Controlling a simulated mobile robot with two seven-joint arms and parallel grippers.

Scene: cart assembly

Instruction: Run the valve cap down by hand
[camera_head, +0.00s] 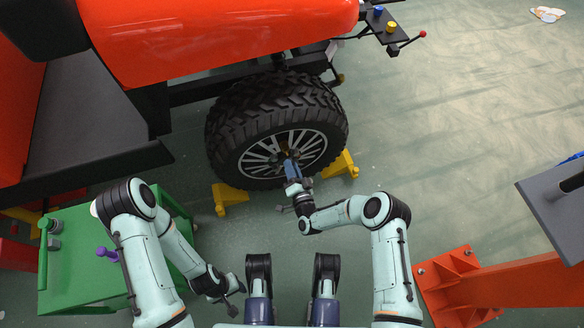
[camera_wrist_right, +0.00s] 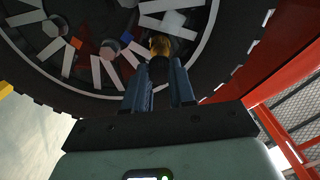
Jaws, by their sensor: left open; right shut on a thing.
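The wheel (camera_head: 240,125) has a black tyre and a silver spoked rim. My right gripper (camera_head: 291,160) reaches its rim from the front. In the right wrist view, the two fingers of my right gripper (camera_wrist_right: 160,76) are closed on a small dark piece at their tips, apparently the valve cap (camera_wrist_right: 158,66). A brass-coloured part (camera_wrist_right: 160,44) shows just beyond it, against the rim. The fingers hide most of the cap, so its seating on the stem cannot be told. My left gripper (camera_head: 229,289) is open and empty, low beside the green cart.
Yellow chocks (camera_head: 229,195) (camera_head: 341,164) stand on both sides of the tyre. The green cart (camera_head: 75,265) at left carries a purple item (camera_head: 106,253). An orange stand (camera_head: 450,280) is at right. Open floor lies right of the wheel.

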